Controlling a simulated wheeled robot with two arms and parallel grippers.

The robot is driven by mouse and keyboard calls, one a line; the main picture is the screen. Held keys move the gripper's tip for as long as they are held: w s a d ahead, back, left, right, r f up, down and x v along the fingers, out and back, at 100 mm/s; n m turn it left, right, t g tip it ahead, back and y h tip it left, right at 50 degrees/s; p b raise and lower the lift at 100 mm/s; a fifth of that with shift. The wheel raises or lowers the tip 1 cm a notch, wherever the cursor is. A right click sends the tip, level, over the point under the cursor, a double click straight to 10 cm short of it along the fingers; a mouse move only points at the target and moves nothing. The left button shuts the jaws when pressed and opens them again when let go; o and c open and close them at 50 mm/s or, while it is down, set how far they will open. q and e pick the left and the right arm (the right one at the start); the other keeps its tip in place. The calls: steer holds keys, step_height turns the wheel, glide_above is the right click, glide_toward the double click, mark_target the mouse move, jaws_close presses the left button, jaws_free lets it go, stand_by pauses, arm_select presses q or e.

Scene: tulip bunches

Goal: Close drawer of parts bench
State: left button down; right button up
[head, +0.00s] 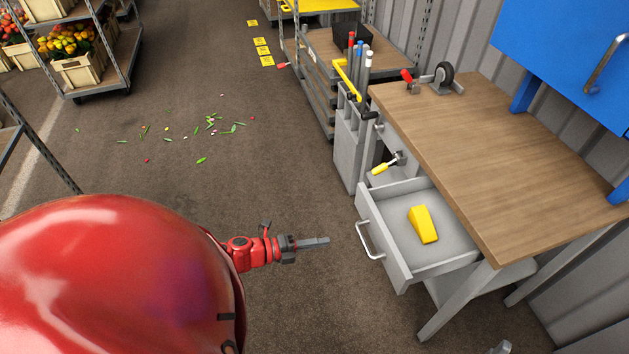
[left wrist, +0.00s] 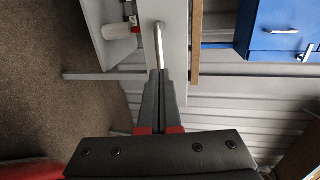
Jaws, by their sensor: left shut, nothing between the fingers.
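The parts bench (head: 500,150) has a wooden top and a grey drawer (head: 384,243) that stands pulled out below its near end. The drawer has a metal handle (head: 369,240) on its front, and a yellow wedge-shaped block (head: 423,224) lies inside. My left gripper (head: 327,241) is shut and empty, left of the handle, pointing at the drawer front with a visible gap. In the left wrist view the shut fingertips (left wrist: 160,74) line up with the handle (left wrist: 158,42); whether they touch cannot be told there. My right gripper is not seen.
A yellow-handled tool (head: 386,165) sticks out at the bench's side above the drawer. A tool rack (head: 350,150) and cart (head: 370,50) stand behind. A blue cabinet (head: 560,50) hangs over the bench. Floor left of the drawer is clear, with plant scraps (head: 215,125) farther off.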

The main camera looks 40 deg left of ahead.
arm_select(q)
steer(key=p+x, duration=0.1)
steer(key=x, duration=0.8)
steer(key=shift+p, duration=0.3)
steer(key=shift+w+d+f, duration=0.1)
steer(key=shift+w+d, duration=0.05)
steer(key=b, duration=0.9)
glide_toward(425, 217)
steer(key=w+d+f, duration=0.2)
steer(key=w+f, duration=0.1)
steer(key=w+d+b, duration=0.1)
steer(key=w, duration=0.1)
steer(key=w+d, duration=0.2)
steer(key=shift+w+d+r+b, duration=0.1)
steer(key=shift+b, duration=0.25)
steer(key=shift+w+d, duration=0.2)
steer(key=shift+w, duration=0.05)
steer(key=shift+w+d+r, duration=0.15)
steer(key=shift+r, duration=0.3)
steer(key=shift+r, duration=0.15)
